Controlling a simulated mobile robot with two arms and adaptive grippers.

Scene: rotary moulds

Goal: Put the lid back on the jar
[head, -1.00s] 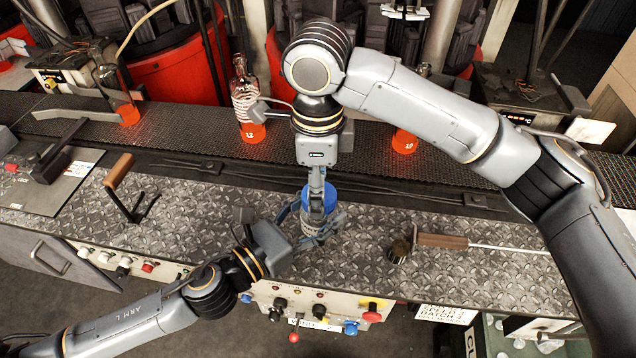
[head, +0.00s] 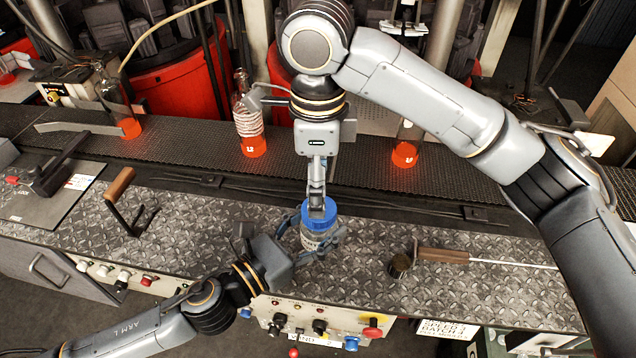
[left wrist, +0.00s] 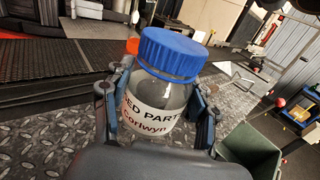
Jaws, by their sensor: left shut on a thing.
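The jar (head: 314,238) is clear glass and stands upright above the front deck plate. It also shows in the left wrist view (left wrist: 160,100) with a white printed label. The blue lid (head: 319,213) sits on its mouth and looks level in the left wrist view (left wrist: 173,52). My left gripper (left wrist: 157,112) is shut around the jar's body, one finger on each side. My right gripper (head: 317,200) points down over the lid from behind. Its fingertips overlap the lid in the head view, and I cannot tell whether they touch or grip it.
A brush-like tool (head: 400,265) and a wooden-handled rod (head: 443,255) lie right of the jar. A lever with a wooden handle (head: 119,184) stands left. Glowing-bottomed bottles (head: 250,125) stand on the belt behind. Control knobs (head: 319,326) line the front edge.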

